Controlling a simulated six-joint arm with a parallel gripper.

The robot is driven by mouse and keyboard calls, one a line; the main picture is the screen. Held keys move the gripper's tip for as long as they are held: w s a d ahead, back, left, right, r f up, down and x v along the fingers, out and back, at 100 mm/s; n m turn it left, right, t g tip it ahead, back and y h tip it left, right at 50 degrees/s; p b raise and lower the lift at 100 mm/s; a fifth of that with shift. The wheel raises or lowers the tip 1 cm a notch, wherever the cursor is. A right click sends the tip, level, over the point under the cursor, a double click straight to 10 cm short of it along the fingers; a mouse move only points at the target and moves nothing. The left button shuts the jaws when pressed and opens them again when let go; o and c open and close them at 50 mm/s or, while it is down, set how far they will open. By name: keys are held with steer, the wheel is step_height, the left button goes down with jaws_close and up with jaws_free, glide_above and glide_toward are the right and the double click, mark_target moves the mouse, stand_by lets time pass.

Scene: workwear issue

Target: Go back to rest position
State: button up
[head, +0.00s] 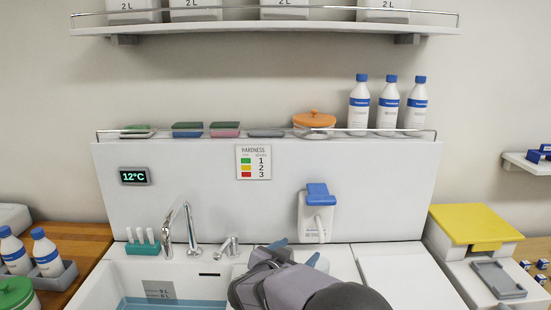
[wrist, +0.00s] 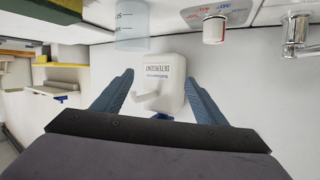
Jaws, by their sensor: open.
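My gripper (head: 296,252) is in the lower middle of the head view, above the counter by the right side of the sink. It also shows in the wrist view (wrist: 159,76), where its two blue fingers stand apart with nothing held between them. The white detergent dispenser (head: 313,220) with a blue top is on the back panel, just beyond the fingers. In the wrist view the dispenser (wrist: 172,88) appears upside down between the fingers, apparently behind them; contact cannot be told. My arm covers part of the sink and counter.
The sink (head: 100,290) holds water at the lower left, with a tap (head: 188,225) behind it. A clear measuring container (wrist: 132,28) stands near the gripper. Bottles and sponges line the ledge above. A yellow-lidded box (head: 470,222) is at the right.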

steer(key=s+a+r+n+g+y+p, duration=0.2)
steer(key=s+r+n+y+p, duration=0.35)
steer(key=y+p, duration=0.35)
steer(key=s+d+g+p, duration=0.3)
steer(key=s, duration=0.6)
steer(key=s+d+n+g+h+p, duration=0.1)
steer(key=s+d+g+p, duration=0.2)
steer(key=s, duration=0.7)
steer(key=s+d+g+h+p, duration=0.1)
steer(key=s+d+g+p, duration=0.2)
steer(key=s, duration=0.6)
steer(key=shift+s+d+g, duration=0.4)
steer(key=shift+d+g, duration=0.4)
steer(key=shift+d, duration=0.05)
